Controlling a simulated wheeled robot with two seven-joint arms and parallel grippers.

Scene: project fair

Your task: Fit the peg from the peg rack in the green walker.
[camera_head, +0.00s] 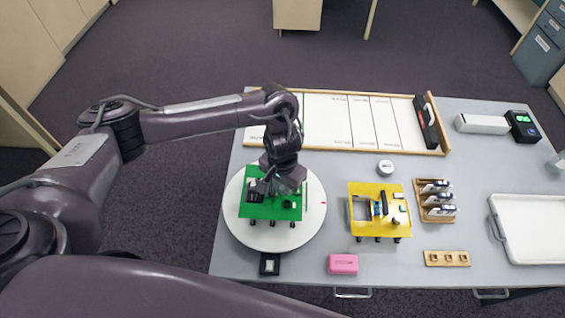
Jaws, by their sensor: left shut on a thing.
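The green walker (257,211) lies on a round white turntable (240,233) at the left of the table. It is a green plate with dark parts on it, partly covered by my arm. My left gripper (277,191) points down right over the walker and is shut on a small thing. That thing looks to be the peg, but the gripper hides it, and I cannot tell whether it touches the walker. A small wooden rack (447,258) with a few square slots, perhaps the peg rack, lies at the front right. My right gripper is not in view.
A yellow walker (368,225) stands right of the turntable. Beyond it are a wooden holder (424,213) with dark-and-white modules and a white tray (530,230). A pink block (343,264) lies at the front edge. A white framed board (327,118) lies at the back.

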